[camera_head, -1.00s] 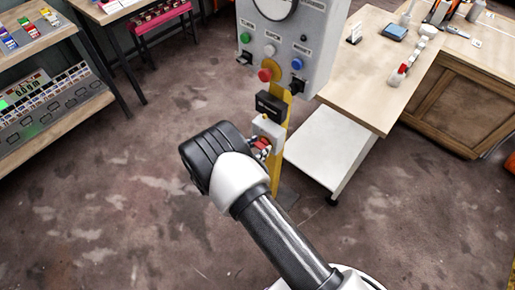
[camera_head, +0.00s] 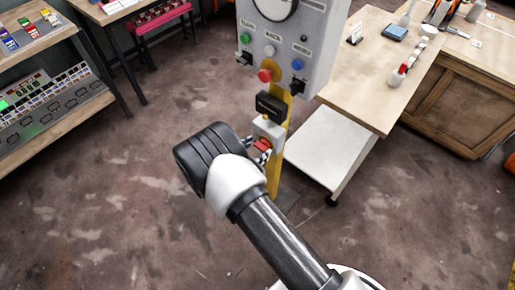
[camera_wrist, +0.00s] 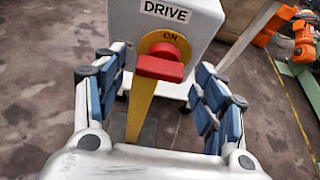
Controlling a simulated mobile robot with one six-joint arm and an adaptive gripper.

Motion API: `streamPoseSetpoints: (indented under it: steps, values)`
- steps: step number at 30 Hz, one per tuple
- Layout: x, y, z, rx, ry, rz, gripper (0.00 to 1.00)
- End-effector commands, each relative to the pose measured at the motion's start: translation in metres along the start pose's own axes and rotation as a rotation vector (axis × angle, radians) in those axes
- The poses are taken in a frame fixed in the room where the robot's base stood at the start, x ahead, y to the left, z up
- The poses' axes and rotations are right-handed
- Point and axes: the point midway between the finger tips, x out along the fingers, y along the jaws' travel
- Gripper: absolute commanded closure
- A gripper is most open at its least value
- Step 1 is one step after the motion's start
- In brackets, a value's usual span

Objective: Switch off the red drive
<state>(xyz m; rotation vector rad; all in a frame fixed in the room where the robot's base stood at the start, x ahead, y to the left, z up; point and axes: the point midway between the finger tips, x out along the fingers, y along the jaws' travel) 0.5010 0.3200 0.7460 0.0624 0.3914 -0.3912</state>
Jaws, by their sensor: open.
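The red drive switch (camera_wrist: 160,66) is a red rotary handle on a yellow disc marked ON, below a DRIVE label (camera_wrist: 167,11) on a light grey box. In the wrist view its grip bar lies roughly level. In the head view the red handle (camera_head: 262,145) shows on the small box on the yellow post, partly hidden by my arm. My gripper (camera_wrist: 160,95) is open, with a blue-padded finger on each side of the handle. The handle sits between the fingers, a little beyond them, and no contact shows.
Above the switch are a black box (camera_head: 271,107) and a grey control panel (camera_head: 290,45) with a red knob and coloured buttons. A wooden workbench (camera_head: 375,85) with a white lower shelf stands close on the right. The floor to the left is clear.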

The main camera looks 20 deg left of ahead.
Motion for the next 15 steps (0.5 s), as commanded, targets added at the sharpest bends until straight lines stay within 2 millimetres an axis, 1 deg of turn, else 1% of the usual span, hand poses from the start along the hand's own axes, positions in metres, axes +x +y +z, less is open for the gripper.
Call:
streamPoseSetpoints:
  steps: [1, 9, 12, 15]
  values:
    - [-0.011, 0.002, 0.0, 0.0, 0.0, 0.006, 0.35]
    - [-0.069, 0.002, 0.0, 0.0, 0.0, 0.005, 0.35]
    - [-0.086, 0.001, 0.0, 0.0, 0.0, 0.004, 0.35]
    - [-0.098, 0.001, 0.0, 0.0, -0.001, 0.003, 0.35]
